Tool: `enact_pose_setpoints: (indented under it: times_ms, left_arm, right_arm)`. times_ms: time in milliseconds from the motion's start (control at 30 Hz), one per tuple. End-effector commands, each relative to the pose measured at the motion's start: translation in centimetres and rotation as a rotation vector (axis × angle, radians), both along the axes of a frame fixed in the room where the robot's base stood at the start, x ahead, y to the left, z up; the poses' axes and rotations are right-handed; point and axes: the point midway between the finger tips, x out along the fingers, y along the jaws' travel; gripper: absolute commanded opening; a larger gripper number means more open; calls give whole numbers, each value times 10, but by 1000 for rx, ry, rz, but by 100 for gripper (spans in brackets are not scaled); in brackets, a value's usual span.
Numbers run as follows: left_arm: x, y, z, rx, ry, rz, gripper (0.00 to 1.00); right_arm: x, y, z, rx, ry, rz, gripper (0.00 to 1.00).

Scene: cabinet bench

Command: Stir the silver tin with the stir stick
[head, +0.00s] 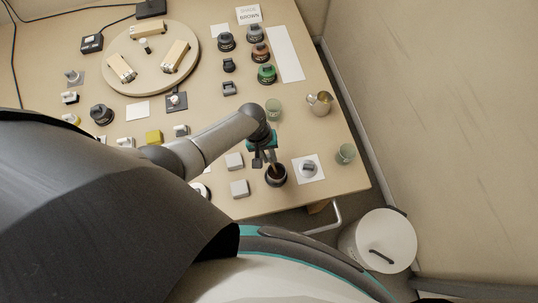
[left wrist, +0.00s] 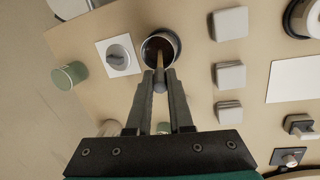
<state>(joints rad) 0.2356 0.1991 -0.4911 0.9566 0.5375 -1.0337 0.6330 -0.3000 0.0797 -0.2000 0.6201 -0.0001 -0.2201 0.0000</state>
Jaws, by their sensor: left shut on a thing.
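My left gripper (head: 264,160) is shut on a thin brown stir stick (left wrist: 160,62), above the near right part of the bench. The stick points down into an open round tin (head: 276,181), and its lower end is inside the mouth. In the left wrist view the tin (left wrist: 177,44) has a pale rim and a dark brownish inside. Whether the stick touches the bottom or wall cannot be told. The tin looks dark outside in the head view, so its silver colour is not clear. My right gripper is not in view.
Beside the tin are a white card with a grey knob-like piece (head: 308,168), a green cup (head: 345,153) and pale blocks (head: 239,188). A metal jug (head: 320,103) and another green cup (head: 273,108) stand farther back. A white bin (head: 385,236) stands off the bench's right edge.

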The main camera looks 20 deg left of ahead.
Motion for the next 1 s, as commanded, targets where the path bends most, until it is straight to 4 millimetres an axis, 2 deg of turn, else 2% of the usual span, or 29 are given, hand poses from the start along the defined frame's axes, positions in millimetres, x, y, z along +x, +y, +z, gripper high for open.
enact_pose_setpoints:
  times_ms: [633,1000]
  left_arm:
    - [-1,11,51,1,0,0,0]
    - [-1,12,59,1,1,1,0]
  right_arm:
    - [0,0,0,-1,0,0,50]
    - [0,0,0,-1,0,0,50]
